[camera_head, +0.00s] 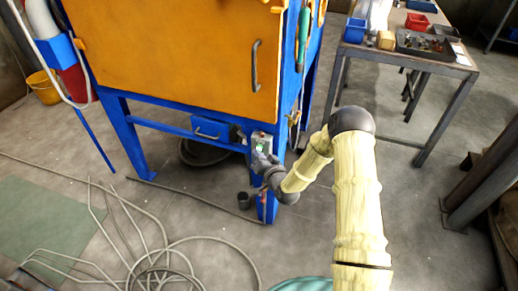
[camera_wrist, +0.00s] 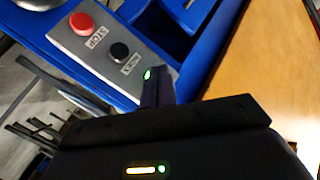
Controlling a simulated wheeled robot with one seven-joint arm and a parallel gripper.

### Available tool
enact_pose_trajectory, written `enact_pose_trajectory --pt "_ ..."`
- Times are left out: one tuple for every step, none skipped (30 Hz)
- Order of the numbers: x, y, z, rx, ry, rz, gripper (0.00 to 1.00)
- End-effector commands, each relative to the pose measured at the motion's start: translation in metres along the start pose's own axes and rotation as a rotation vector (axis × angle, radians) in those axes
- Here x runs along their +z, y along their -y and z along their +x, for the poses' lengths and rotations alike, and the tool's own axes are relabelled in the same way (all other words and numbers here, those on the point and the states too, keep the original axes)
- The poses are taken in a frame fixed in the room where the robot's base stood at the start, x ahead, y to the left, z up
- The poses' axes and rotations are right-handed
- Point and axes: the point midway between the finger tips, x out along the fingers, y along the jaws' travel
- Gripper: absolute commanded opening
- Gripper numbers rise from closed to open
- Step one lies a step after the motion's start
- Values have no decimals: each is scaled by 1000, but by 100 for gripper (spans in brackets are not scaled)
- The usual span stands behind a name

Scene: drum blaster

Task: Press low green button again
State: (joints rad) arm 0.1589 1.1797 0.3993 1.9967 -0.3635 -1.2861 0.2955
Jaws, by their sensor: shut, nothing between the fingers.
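A grey control panel (camera_wrist: 92,56) is mounted on the blue frame of the orange-fronted cabinet. In the wrist view it carries a red STOP button (camera_wrist: 82,23), a black button (camera_wrist: 119,51) and a lit green button (camera_wrist: 148,74) in a row. My gripper (camera_wrist: 155,82) is shut and empty, with its dark fingertips right beside the green button and covering part of it. I cannot tell whether they touch it. In the head view the panel (camera_head: 261,136) sits on the front blue leg, and my gripper (camera_head: 261,158) is just below and against it, hiding its lower part.
The cabinet's orange door (camera_head: 185,55) is closed above the panel. A blue leg (camera_head: 268,205) stands under my wrist. A hose coil (camera_head: 165,275) lies on the floor at front left. A workbench (camera_head: 400,55) with trays stands at back right. Open floor lies between them.

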Motion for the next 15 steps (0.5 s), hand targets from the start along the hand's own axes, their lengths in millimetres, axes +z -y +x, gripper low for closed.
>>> enact_pose_trajectory --pt "2 2 -2 0 1 1 0" --pt "2 2 -3 -1 1 1 0" --pt "3 3 -4 -1 1 1 0" --pt "4 4 -5 -1 1 1 0" --pt "4 4 -5 -1 1 0 0" --pt "4 4 -5 -1 1 0 0" --pt "4 4 -6 -1 1 0 0" --pt "4 4 -6 -1 1 0 0" --pt "4 4 -6 -1 1 0 0" --pt "4 4 -6 -1 1 0 0" --pt "4 4 -6 -1 1 0 0" --pt "4 4 -6 -1 1 0 0" --pt "4 4 -6 -1 1 0 0" --pt "4 4 -6 -1 1 0 0" --pt "5 5 -6 -1 2 0 0"
